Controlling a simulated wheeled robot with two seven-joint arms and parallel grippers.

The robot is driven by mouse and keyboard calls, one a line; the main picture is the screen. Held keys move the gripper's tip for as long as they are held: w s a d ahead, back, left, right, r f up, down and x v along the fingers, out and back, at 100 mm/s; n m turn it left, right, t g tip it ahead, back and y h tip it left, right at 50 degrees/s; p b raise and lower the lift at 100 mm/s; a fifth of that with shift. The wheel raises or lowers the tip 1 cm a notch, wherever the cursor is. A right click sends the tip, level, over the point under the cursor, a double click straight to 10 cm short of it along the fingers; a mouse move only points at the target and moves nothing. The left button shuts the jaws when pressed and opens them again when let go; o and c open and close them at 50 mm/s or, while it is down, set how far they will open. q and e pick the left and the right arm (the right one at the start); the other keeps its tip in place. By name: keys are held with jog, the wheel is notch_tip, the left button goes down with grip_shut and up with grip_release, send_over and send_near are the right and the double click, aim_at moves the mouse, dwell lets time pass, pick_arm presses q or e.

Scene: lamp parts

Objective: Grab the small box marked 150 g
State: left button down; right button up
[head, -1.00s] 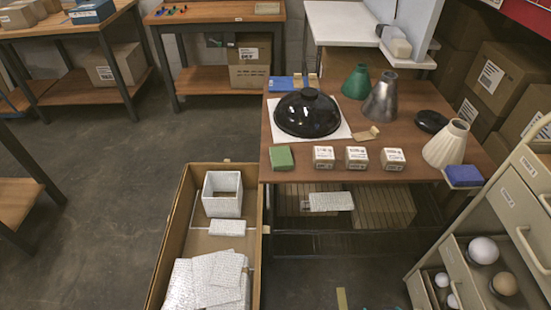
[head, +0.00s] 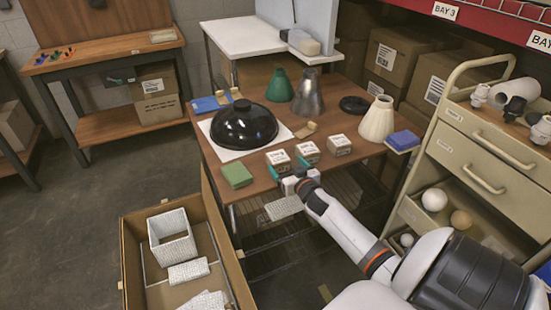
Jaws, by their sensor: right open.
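Three small white-topped cardboard boxes stand in a row along the front edge of the wooden table: a left box (head: 278,157), a middle box (head: 308,149) and a right box (head: 339,143). Printing shows on them, but it is too small to read, so I cannot tell which is marked 150 g. My right gripper (head: 289,169) is open and empty at the table's front edge, just in front of the left and middle boxes. Its fingers point toward them. It partly covers the lower front of these two. My left gripper is not in view.
A black glossy dome (head: 244,123) sits on white paper behind the boxes. A green block (head: 237,175) lies to their left. A cream shade (head: 377,119) and blue block (head: 403,140) are to the right. A drawer cabinet (head: 470,150) stands right; an open carton (head: 127,260) is lower left.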

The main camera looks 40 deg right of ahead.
aim_at(278, 156)
jog(key=x, duration=0.5)
jog(key=shift+w+a+r, duration=0.15)
jog(key=shift+w+a, duration=0.1)
jog(key=shift+w, duration=0.3)
jog(key=shift+r, duration=0.1)
jog(key=c, duration=1.2)
